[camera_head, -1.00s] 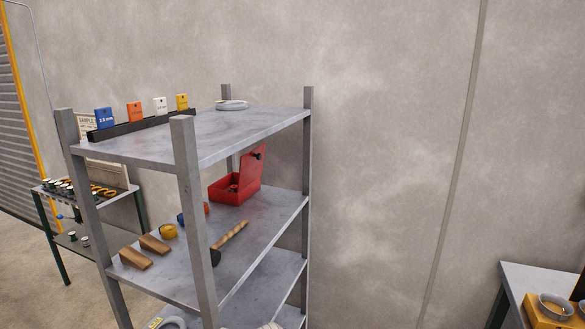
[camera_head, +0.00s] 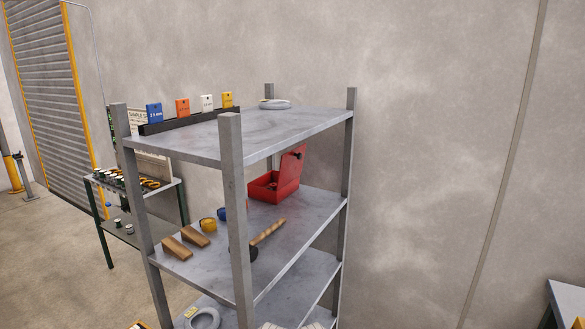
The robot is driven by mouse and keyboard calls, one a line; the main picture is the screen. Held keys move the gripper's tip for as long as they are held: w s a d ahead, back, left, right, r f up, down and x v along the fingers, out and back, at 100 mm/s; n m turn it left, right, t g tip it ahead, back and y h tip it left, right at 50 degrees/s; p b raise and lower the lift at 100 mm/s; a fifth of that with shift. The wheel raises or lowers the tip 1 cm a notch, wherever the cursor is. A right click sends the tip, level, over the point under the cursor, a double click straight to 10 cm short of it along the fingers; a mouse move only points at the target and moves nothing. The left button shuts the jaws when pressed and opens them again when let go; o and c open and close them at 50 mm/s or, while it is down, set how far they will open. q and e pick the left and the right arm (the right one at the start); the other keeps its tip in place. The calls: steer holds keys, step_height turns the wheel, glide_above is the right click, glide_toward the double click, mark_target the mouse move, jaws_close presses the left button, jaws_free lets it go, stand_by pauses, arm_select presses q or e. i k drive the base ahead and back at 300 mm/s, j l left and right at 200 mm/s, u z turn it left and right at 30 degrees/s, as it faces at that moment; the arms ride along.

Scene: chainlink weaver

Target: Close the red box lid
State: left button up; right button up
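The red box (camera_head: 267,188) sits on the middle shelf of a grey metal rack, toward its back. Its red lid (camera_head: 291,170) stands open, raised on the right side of the box, with a dark latch or knob near its top. Something dark shows inside the box, too small to make out. Neither of my grippers is in view.
The grey rack (camera_head: 233,200) has corner posts and a top shelf (camera_head: 240,138) above the box. A mallet (camera_head: 267,232), wooden wedges (camera_head: 177,248) and a yellow tape roll (camera_head: 208,224) share the middle shelf. A bench (camera_head: 562,294) stands at lower right; floor is open at left.

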mark_target(291, 162)
steer(key=i+l+u, duration=0.2)
steer(key=i+l, duration=0.75)
steer(key=i, duration=0.05)
